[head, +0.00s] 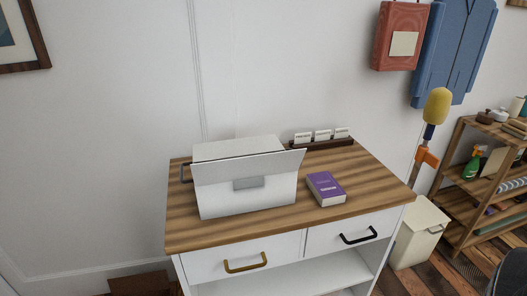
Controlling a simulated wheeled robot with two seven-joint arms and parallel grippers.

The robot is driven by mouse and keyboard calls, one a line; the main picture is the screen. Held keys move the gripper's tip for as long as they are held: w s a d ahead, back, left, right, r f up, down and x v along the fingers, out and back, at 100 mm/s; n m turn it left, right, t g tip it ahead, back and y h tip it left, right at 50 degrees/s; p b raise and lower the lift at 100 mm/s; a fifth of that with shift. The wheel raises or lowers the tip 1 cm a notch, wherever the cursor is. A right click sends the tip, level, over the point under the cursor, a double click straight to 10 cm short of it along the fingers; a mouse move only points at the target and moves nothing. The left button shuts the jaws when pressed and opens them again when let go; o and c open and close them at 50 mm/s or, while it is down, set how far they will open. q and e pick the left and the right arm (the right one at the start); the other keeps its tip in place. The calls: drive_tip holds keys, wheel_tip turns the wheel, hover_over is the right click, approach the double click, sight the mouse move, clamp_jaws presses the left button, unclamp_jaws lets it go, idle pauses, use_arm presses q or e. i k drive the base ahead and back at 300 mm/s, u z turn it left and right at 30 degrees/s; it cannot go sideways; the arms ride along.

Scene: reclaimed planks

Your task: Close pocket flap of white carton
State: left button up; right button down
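A white carton (238,151) stands on the wooden top of the cabinet, left of its middle. A broad white panel (225,193) faces me across the carton's front. Its upper edge sticks out past the carton's body at the right. A grey rectangular patch (249,183) sits near the panel's middle. The panel looks like the pocket flap standing away from the body, but I cannot tell for sure. The panel hides the lower body and any pocket opening. Neither of my grippers is in view.
A purple box (325,188) lies right of the carton on the cabinet top (355,191). A dark rack with several white cards (322,141) stands at the back. A shelf (463,205) and bin (418,236) stand right.

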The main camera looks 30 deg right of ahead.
sight(220, 171)
drive_tip(key=z, duration=1.2)
drive_tip(key=k, duration=0.35)
drive_tip(key=u, duration=0.2)
